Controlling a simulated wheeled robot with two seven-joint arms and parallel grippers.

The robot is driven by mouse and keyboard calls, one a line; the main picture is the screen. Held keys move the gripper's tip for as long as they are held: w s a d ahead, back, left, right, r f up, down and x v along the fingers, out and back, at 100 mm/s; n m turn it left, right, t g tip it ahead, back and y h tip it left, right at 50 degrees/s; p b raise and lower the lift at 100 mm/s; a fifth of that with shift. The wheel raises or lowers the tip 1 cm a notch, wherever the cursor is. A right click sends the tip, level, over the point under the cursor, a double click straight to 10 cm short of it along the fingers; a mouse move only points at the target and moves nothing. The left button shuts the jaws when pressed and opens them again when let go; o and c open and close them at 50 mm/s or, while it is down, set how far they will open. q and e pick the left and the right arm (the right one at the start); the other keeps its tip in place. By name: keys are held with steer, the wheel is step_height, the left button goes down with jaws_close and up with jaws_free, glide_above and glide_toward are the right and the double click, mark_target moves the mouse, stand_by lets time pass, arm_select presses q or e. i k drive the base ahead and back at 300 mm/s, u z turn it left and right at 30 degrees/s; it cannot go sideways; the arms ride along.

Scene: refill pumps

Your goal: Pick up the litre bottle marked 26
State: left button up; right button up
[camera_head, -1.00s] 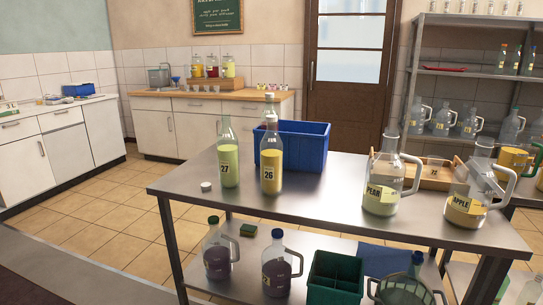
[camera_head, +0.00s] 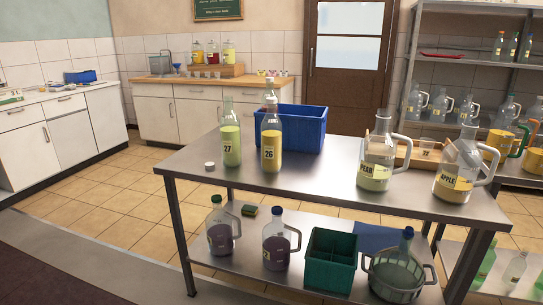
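The litre bottle marked 26 (camera_head: 271,148) stands upright on the steel table (camera_head: 310,184). It is clear glass with yellow contents and a label reading 26. The bottle marked 27 (camera_head: 230,143), with green-yellow contents, stands just to its left. A blue crate (camera_head: 305,130) stands behind the bottle marked 26. Neither of my grippers shows in the head view.
A small white cap (camera_head: 209,166) lies left of the bottles. Jugs marked PEAR (camera_head: 376,170) and APPLE (camera_head: 456,178) stand at the table's right. The lower shelf holds purple jugs, a green crate (camera_head: 331,262) and a basket (camera_head: 396,277). The table's middle front is clear.

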mark_target(272, 127)
steer(key=u, duration=1.1)
steer(key=i, duration=1.1)
steer(key=z, duration=0.9)
steer(key=i, duration=0.8)
steer(key=z, duration=0.8)
